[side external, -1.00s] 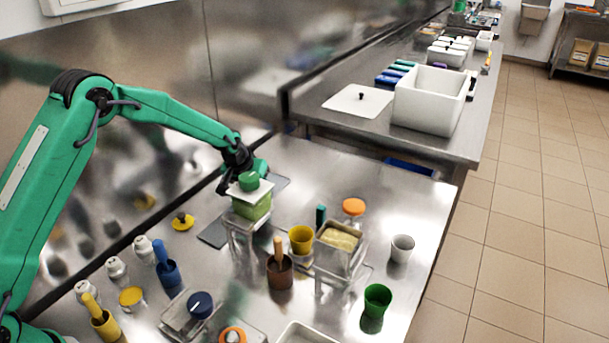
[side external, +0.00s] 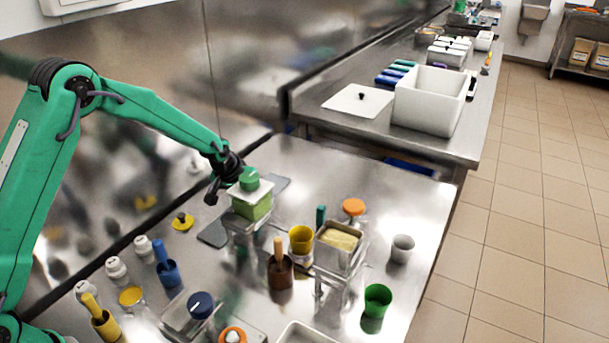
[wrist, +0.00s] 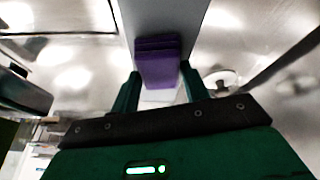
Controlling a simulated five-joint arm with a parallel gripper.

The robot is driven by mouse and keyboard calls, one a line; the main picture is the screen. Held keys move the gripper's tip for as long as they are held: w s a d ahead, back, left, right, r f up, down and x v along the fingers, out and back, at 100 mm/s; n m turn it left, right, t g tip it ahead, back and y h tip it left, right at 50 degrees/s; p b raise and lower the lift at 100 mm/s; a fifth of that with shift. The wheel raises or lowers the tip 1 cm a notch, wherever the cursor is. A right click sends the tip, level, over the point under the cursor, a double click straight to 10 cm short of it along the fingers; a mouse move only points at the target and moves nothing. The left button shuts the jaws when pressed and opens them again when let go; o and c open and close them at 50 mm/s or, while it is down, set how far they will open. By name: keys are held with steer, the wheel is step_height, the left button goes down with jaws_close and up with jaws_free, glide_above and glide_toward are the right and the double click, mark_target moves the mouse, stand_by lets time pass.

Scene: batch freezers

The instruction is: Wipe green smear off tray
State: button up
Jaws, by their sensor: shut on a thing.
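My gripper (side external: 212,194) is at the back left of the steel table, beside the green-lidded container and near a dark grey mat (side external: 213,234). In the wrist view my gripper (wrist: 160,76) is shut on a folded purple cloth (wrist: 157,58). The cloth is over a grey strip; whether it touches the strip is unclear. The cloth is hidden in the side view. A shallow pale tray (side external: 305,333) is cut off at the front edge of the picture. I cannot make out a green smear on its visible part.
The green-lidded container (side external: 252,206) stands on a raised stand close to my gripper. A brown pot (side external: 280,273), yellow cup (side external: 301,238), steel pan (side external: 339,243), green cup (side external: 377,299) and blue pot (side external: 168,273) crowd the middle. The table's back right is clear.

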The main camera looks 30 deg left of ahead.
steer(key=shift+s, duration=0.45)
steer(key=shift+r, duration=0.2)
steer(key=shift+w+d, duration=0.1)
steer(key=shift+w, duration=0.05)
steer(key=shift+w+r, duration=0.1)
steer(key=shift+w, duration=1.35)
steer(key=shift+w+f, duration=0.2)
steer(key=shift+w, duration=1.3)
